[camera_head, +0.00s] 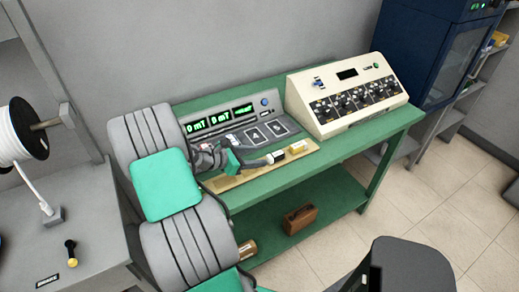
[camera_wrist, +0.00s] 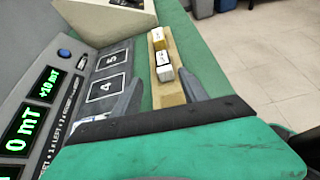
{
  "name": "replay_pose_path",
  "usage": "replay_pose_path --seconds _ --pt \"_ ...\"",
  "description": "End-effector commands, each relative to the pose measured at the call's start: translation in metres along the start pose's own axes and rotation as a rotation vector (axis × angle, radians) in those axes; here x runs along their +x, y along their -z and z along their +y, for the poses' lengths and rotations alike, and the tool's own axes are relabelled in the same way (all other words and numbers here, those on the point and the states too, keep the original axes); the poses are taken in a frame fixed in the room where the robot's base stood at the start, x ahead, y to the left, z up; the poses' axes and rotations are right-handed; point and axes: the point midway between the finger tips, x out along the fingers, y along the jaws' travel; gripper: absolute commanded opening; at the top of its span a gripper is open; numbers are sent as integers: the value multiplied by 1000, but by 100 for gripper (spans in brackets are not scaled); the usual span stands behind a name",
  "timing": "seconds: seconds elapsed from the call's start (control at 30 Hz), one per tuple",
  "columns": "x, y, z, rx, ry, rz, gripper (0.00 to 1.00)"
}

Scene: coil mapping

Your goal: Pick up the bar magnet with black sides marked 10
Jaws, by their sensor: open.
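A bar magnet with black sides and white faces (camera_wrist: 165,72) lies on a wooden tray (camera_wrist: 172,96) in the wrist view; its marking is too small to read. It also shows in the head view (camera_head: 276,157). A magnet with yellow sides and a white top (camera_wrist: 159,38) lies just beyond it, also seen in the head view (camera_head: 298,147). My gripper (camera_wrist: 160,78) is open, its two grey fingers on either side of the tray, pointing toward the black-sided magnet. Nothing is held between the fingers. In the head view my arm hides part of the tray.
A grey console (camera_head: 228,126) with green "0 mT" readouts and numbered pads stands left of the tray on a green table (camera_head: 364,138). A cream box with knobs (camera_head: 345,93) stands at the back right. A brown case (camera_head: 300,219) sits on the lower shelf.

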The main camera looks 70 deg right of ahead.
Motion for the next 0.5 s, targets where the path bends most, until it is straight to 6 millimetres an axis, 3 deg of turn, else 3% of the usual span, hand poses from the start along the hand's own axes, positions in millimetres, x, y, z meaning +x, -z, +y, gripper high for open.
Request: replay_pose_path --seconds 0.13,0.5 --pt "25 -11 -9 -86 32 -58 51" --pt "82 -11 -10 -83 29 -54 51"
